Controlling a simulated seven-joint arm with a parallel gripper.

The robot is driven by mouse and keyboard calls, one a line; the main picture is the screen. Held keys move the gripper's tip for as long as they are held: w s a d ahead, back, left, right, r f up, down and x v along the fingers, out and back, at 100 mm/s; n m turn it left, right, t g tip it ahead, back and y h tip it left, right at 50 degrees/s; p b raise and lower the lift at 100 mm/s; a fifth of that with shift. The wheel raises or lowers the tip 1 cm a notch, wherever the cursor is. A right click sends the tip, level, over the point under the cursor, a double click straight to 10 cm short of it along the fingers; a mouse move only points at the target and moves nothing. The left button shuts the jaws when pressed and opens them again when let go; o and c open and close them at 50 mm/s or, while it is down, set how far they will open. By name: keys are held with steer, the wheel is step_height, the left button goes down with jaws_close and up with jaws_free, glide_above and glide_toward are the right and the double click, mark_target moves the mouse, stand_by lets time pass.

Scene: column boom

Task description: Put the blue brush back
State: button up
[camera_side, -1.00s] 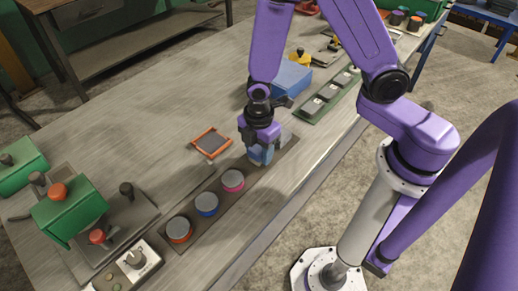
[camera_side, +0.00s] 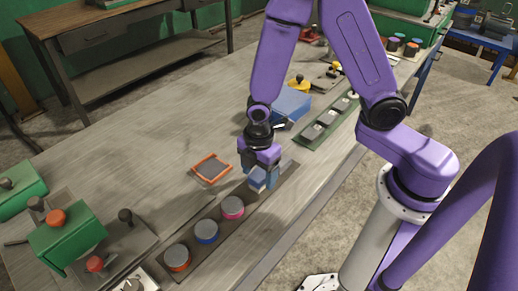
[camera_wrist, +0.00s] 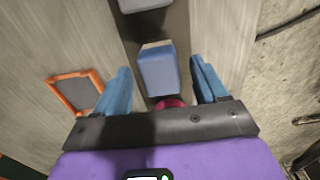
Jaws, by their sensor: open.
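My gripper (camera_side: 259,181) points down over the dark strip (camera_side: 209,214) on the grey bench. In the wrist view its two blue fingers (camera_wrist: 160,70) are apart. The blue brush (camera_wrist: 157,73), a blue block with a pale beige far end, shows between them, with a gap on each side. It is in line with the dark strip; I cannot tell whether it touches it. In the side view the fingers largely hide the brush.
A pale grey block (camera_wrist: 145,4) lies beyond the brush. An orange-rimmed dark tile (camera_side: 211,167) is beside the strip. A blue box (camera_side: 291,104) stands behind.

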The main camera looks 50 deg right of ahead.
mark_target(259, 174)
step_height(259, 174, up, 10)
steer(key=shift+r, duration=0.2)
stand_by(0.3)
steer(key=s+d+r+m, duration=0.2)
steer(key=s+d+r, duration=0.1)
steer(key=s, duration=0.5)
steer(key=s+d+r+m, duration=0.3)
steer(key=s+d, duration=0.1)
steer(key=s, duration=0.4)
steer(key=shift+s+d, duration=0.15)
steer(key=shift+d, duration=0.25)
stand_by(0.5)
